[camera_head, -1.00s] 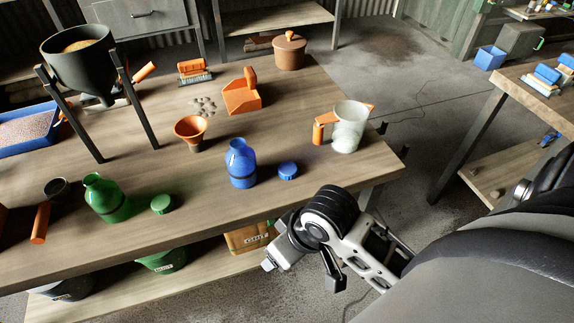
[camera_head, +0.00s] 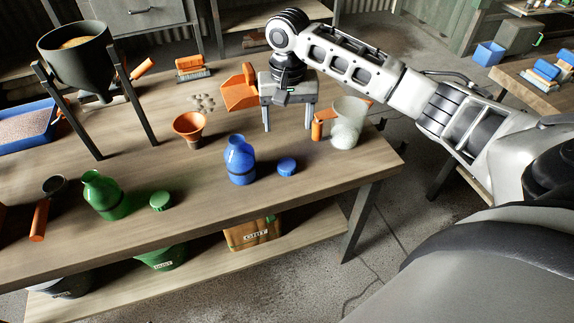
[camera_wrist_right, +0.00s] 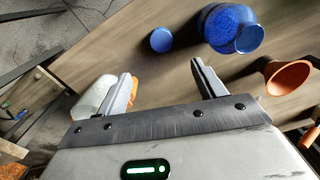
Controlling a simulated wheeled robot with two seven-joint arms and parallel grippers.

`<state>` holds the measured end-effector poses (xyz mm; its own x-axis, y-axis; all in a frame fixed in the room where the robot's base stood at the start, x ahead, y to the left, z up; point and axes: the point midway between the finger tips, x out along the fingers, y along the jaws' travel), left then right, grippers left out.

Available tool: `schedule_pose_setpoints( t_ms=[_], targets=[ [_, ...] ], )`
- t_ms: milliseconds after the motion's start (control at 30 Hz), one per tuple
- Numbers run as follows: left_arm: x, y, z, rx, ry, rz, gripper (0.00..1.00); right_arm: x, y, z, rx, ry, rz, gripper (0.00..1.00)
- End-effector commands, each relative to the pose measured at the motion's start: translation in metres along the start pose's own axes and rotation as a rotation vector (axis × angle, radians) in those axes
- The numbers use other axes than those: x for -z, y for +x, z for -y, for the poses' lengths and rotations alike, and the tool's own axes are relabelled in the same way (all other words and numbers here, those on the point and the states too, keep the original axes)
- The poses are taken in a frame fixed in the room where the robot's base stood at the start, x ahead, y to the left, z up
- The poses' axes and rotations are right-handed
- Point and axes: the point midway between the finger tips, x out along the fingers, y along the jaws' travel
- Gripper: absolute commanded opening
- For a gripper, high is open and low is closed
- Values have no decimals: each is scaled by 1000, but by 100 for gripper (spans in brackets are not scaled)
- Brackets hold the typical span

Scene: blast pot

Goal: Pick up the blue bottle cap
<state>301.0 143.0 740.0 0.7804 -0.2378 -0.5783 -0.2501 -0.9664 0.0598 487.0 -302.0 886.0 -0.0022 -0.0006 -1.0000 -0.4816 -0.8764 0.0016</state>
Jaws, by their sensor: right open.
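The blue bottle cap (camera_head: 287,166) lies on the workbench (camera_head: 330,178) just right of the blue bottle (camera_head: 240,160), near the front edge. The cap also shows in the right wrist view (camera_wrist_right: 161,40), with the blue bottle (camera_wrist_right: 228,27) beside it. My right gripper (camera_head: 288,128) is open and empty, pointing down above the bench, behind the cap in the head view. In the wrist view its two fingers (camera_wrist_right: 163,78) are spread apart, and the cap lies beyond them. My left gripper is not in view.
A clear jug with an orange handle (camera_head: 349,125) stands close to the right of my right gripper. An orange scoop (camera_head: 238,92) and an orange funnel (camera_head: 190,127) stand to its left. A green bottle (camera_head: 103,194) and green cap (camera_head: 160,201) are at front left.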

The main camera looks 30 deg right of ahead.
Motion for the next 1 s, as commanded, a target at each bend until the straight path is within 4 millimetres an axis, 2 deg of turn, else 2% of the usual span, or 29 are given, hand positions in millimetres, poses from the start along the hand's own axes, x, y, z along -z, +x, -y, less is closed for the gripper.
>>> schedule_pose_setpoints(
  t_ms=[33, 100, 300, 567, 833, 1000],
  targets=[
    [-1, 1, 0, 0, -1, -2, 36, -1, 14, 0, -3, 0, 4, 69],
    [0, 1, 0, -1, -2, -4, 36, -1, 30, 0, -3, -1, 3, 69],
    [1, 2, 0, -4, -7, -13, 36, -1, 67, 1, -1, -3, 1, 69],
    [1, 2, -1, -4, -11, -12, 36, -2, 87, 1, 1, -5, -1, 69],
    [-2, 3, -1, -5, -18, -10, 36, -6, 125, 2, 0, -4, 0, 69],
    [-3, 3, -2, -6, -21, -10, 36, -6, 134, 2, 1, -5, -2, 69]
  ],
)
